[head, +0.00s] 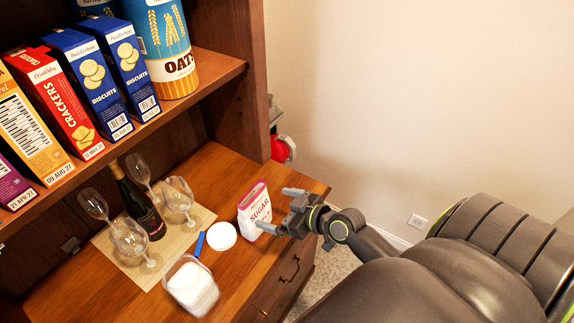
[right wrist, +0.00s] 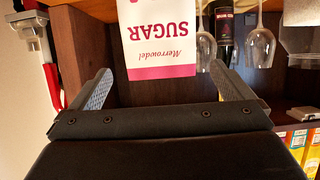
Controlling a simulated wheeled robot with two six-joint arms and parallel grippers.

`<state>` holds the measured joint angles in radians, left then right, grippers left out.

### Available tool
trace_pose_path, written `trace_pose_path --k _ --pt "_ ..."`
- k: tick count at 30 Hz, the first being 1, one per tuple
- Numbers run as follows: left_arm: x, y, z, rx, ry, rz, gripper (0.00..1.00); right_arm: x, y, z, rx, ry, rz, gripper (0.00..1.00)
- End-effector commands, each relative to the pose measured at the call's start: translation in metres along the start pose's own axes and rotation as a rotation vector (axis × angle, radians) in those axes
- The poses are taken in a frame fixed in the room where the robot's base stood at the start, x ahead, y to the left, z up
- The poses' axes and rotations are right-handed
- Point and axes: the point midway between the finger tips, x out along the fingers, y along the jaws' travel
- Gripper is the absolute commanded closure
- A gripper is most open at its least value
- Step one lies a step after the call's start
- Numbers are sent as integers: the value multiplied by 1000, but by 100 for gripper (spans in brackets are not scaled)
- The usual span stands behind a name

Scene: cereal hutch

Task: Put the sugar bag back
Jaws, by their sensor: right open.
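The sugar bag (head: 255,208), white with a pink top, stands upright on the wooden counter near its right end. My right gripper (head: 277,210) is open just to the right of the bag, its fingers pointing toward it. In the right wrist view the sugar bag (right wrist: 160,42) appears upside down ahead of the open right gripper (right wrist: 164,85), roughly centred between the two fingers. The fingers look empty; whether the tips reach beside the bag I cannot tell. My left gripper is not in view.
A white round lid (head: 221,236), a blue utensil (head: 199,245) and a clear container of white contents (head: 192,285) are left of the bag. Several glasses and a dark bottle (head: 146,212) stand on a mat. The shelf (head: 215,75) above holds boxes and an oats canister (head: 167,50).

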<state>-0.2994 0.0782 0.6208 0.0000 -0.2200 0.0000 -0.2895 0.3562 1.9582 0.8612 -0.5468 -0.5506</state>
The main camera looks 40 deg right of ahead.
Motion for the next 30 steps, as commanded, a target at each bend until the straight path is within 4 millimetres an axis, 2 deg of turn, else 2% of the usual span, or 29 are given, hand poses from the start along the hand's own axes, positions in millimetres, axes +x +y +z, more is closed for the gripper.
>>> trace_pose_path --k 3,8,26,30 --pt "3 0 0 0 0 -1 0 -17 1 2 -3 -2 1 0" --pt "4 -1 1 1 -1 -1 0 -27 0 0 -1 0 1 0" --pt "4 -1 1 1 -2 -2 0 -28 0 0 0 -2 0 0" --pt "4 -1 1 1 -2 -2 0 -33 -11 8 -2 -51 -11 0"
